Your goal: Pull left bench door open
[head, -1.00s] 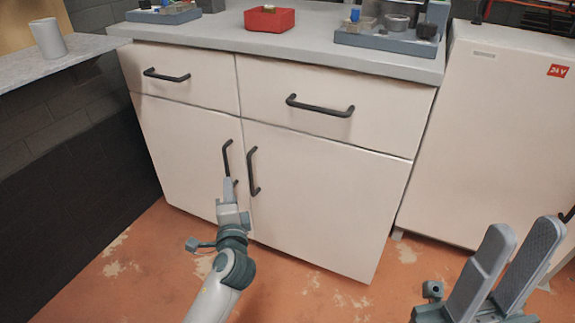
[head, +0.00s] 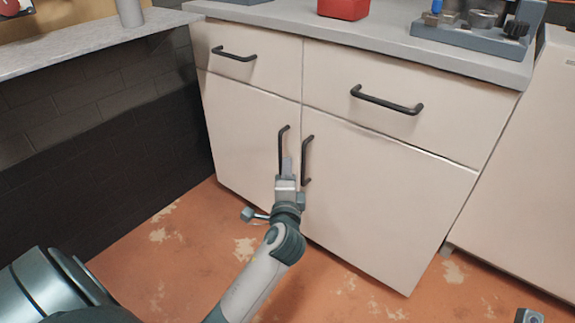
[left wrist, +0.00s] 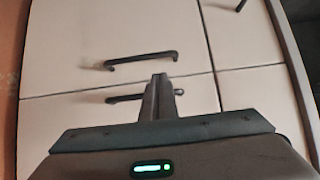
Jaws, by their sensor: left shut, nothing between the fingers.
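The pale left bench door (head: 240,135) is closed flush with the cabinet front, with a black vertical bar handle (head: 283,150) near its right edge. The right door (head: 385,200) is also closed, and its handle (head: 307,160) stands close beside the first. My left gripper (head: 287,166) is shut and empty in front of the lower part of the left door's handle. In the left wrist view, its closed fingers (left wrist: 160,95) point between the left handle (left wrist: 142,60) and the right handle (left wrist: 122,98), partly covering the right one. Contact cannot be told. My right gripper's fingers are out of view.
Two drawers with black handles, left (head: 234,54) and right (head: 387,101), sit above the doors. A red bin (head: 343,8) and a blue-grey tray (head: 460,38) stand on the worktop (head: 385,38). A grey shelf (head: 90,45) juts in at left. The floor ahead is clear.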

